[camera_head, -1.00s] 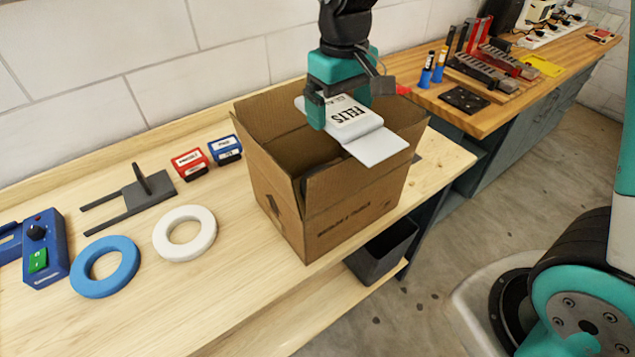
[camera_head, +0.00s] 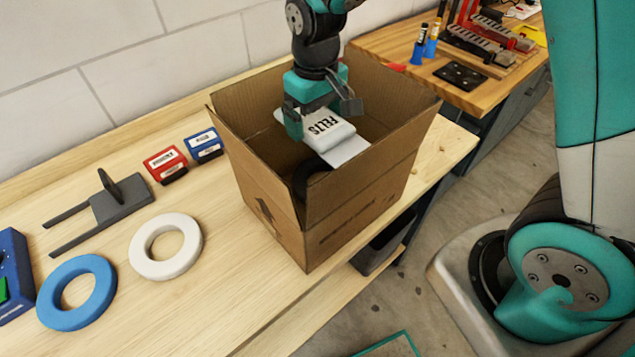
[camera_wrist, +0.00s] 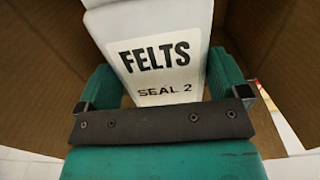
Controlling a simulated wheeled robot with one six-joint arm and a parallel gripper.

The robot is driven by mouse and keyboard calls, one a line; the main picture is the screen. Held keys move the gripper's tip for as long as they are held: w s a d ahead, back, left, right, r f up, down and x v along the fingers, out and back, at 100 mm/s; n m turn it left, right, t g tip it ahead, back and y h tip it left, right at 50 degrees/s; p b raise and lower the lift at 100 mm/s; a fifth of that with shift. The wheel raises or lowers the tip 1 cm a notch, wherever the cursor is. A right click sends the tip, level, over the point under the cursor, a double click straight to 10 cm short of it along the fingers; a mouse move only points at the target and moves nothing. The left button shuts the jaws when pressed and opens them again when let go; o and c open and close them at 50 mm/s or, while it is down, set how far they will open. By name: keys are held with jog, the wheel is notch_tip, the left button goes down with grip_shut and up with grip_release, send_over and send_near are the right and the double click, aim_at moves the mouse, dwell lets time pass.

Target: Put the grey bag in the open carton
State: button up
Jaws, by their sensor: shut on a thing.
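The pale grey bag (camera_head: 341,152), labelled FELTS, is held tilted between the fingers of my gripper (camera_head: 312,118). In the wrist view the bag (camera_wrist: 150,22) sits between both green fingers, with its "FELTS SEAL 2" label facing the camera. The open carton (camera_head: 345,215) is brown cardboard and stands on the bench with its top open. My gripper and the bag are within the carton's opening, at about rim height or a little below. A carton wall also shows in the wrist view (camera_wrist: 45,60). The carton floor is mostly hidden.
A dark curved thing (camera_head: 303,180) shows inside the carton. To its left on the bench (camera_head: 215,275) lie a white ring (camera_head: 140,247), a blue ring (camera_head: 50,308), a dark forked bracket (camera_head: 123,200), and red (camera_head: 166,165) and blue (camera_head: 204,146) boxes. A wall stands behind.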

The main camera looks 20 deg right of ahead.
notch_tip(320, 180, down, 16)
jog(key=p, duration=0.3)
jog(key=shift+f, duration=0.25)
jog(key=shift+f+b, duration=0.3)
jog(key=o, duration=0.5)
jog(key=shift+o, duration=0.5)
